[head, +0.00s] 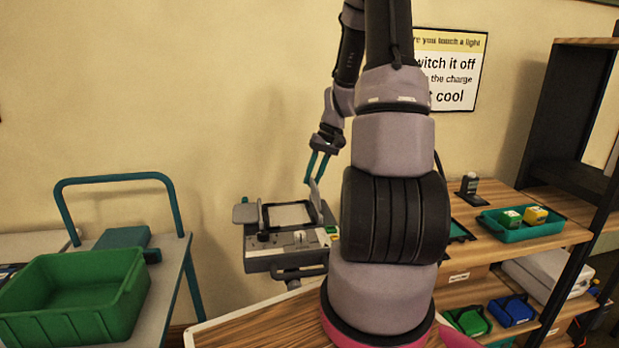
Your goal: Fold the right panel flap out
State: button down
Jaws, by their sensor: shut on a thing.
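The grey device (292,243) stands at the centre, with a white panel (289,216) in a dark frame on top. Its left flap (245,213) sticks out to the left side. Its right flap (317,199) stands steeply up at the panel's right edge. My gripper (314,178) reaches down from above with teal fingers and is shut on the upper edge of the right flap. My arm covers the area just right of the device.
A cart with a teal handle (118,179) and a green crate (75,293) stands at the left. A wooden surface (252,328) lies in front.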

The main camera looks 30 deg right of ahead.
jog(key=d+y, duration=0.1)
jog(key=t+y, duration=0.1)
jog(key=y, duration=0.1)
jog(key=d+f+y, duration=0.1)
jog(key=shift+s+d, duration=0.3)
jog(key=shift+s, duration=0.05)
jog(key=shift+s+d+f+t+y, duration=0.15)
jog(key=shift+d+f+t+y, duration=0.5)
jog(key=shift+y, duration=1.15)
jog(key=shift+s+d+f+t+y, duration=0.15)
jog(key=shift+d+f+t+y, duration=0.2)
jog(key=shift+f+y, duration=1)
jog(key=shift+s+d+f+t+y, duration=0.15)
jog(key=shift+d+f+t+y, duration=0.35)
jog(key=shift+y, duration=1.75)
jog(key=shift+r, duration=0.1)
jog(key=shift+a, duration=0.1)
jog(key=c, duration=0.7)
grip_release()
jog(key=shift+r, duration=0.1)
